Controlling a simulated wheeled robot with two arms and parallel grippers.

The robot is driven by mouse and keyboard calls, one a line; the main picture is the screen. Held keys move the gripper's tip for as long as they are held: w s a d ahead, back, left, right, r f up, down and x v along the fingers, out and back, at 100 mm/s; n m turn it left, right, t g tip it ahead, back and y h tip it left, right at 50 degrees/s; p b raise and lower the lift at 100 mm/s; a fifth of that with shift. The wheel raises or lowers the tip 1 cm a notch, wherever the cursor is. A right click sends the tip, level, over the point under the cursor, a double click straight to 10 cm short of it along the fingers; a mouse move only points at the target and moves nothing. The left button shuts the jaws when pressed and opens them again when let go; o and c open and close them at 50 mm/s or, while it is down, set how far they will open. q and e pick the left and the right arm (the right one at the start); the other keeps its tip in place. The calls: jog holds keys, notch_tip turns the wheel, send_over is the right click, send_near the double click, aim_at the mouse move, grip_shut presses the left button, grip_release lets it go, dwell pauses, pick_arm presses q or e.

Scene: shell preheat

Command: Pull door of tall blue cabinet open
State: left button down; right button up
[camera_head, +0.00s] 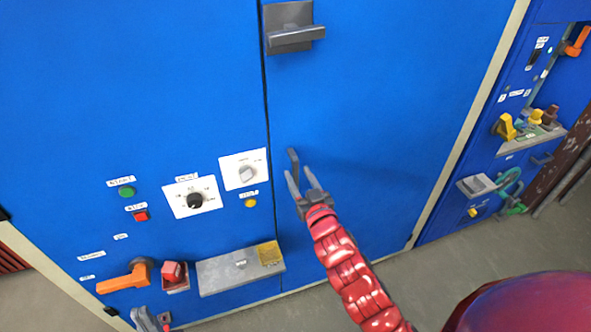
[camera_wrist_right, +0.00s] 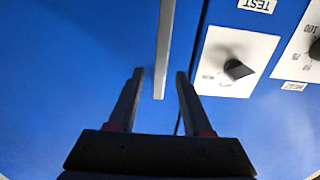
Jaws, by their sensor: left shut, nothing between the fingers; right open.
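The tall blue cabinet's door (camera_head: 370,130) fills the middle of the head view and is shut against the panel to its left. A thin grey upright handle (camera_head: 293,160) stands near the door's left edge. My right gripper (camera_head: 303,184) is open at the handle's lower end. In the right wrist view, the grey handle bar (camera_wrist_right: 165,45) reaches down between the open fingertips (camera_wrist_right: 158,75); contact cannot be told. My left gripper (camera_head: 148,318) is shut and empty at the bottom left edge, partly out of view.
A grey latch block (camera_head: 290,38) sits higher on the door. The left panel has dials (camera_head: 194,198), buttons, an orange lever (camera_head: 128,278) and a grey box (camera_head: 240,268). Another blue cabinet (camera_head: 520,130) with valves stands at right. Grey floor (camera_head: 440,262) is clear before the door.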

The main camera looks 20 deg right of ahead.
aim_at(297, 172)
jog(key=shift+w, duration=1.55)
grip_shut()
